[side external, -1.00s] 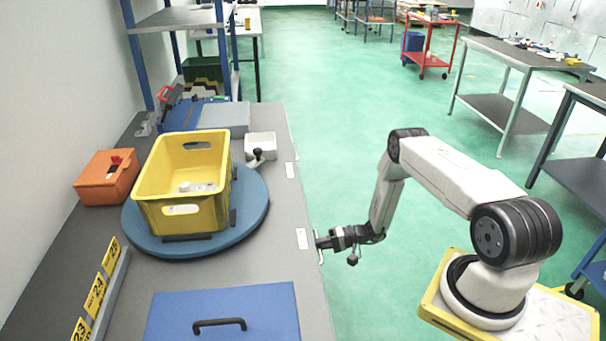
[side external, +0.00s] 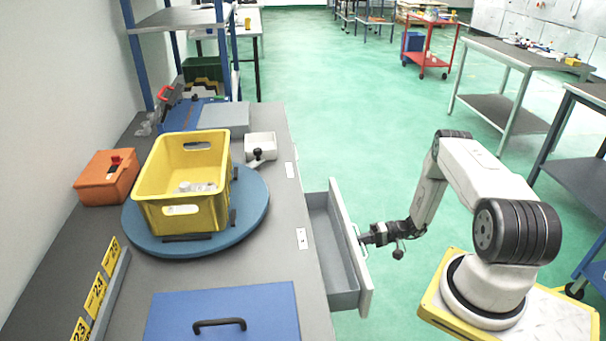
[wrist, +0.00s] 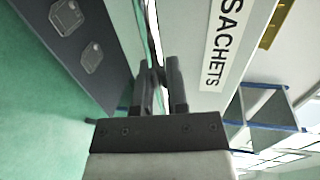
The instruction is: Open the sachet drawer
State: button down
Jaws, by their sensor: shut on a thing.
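The sachet drawer (side external: 345,235) stands pulled out from the right side of the grey bench in the side external view. The visible part of its grey inside looks empty. Its pale front carries a SACHETS label (wrist: 222,50) in the wrist view. My gripper (side external: 364,239) is at the outer face of the drawer front, shut on the drawer's handle (wrist: 155,45). In the wrist view my gripper's dark fingers (wrist: 162,88) stand on either side of the handle bar. The fingers partly hide the handle.
A yellow crate (side external: 185,215) with pale parts sits on a blue turntable (side external: 250,222) on the bench (side external: 270,262). An orange box (side external: 105,185) and a blue lid with a black handle (side external: 260,310) are nearby. Green floor lies open beyond the drawer.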

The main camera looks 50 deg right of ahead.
aim_at(343, 238)
jog(key=c, duration=0.7)
grip_release()
jog(key=shift+o, duration=0.2)
jog(key=shift+w+a, duration=0.1)
jog(key=shift+w, duration=0.05)
jog(key=r+x, duration=0.1)
jog(key=x, duration=0.7)
jog(key=r+x, duration=0.1)
jog(key=x, duration=0.3)
jog(key=shift+w+a+r, duration=0.25)
jog(key=shift+w+a, duration=0.15)
jog(key=shift+a, duration=0.05)
jog(key=shift+v, duration=0.85)
jog(key=v, duration=0.6)
jog(key=shift+s+d, duration=0.1)
jog(key=shift+d, duration=0.05)
notch_tip(343, 238, up, 28)
jog(key=shift+r, duration=0.15)
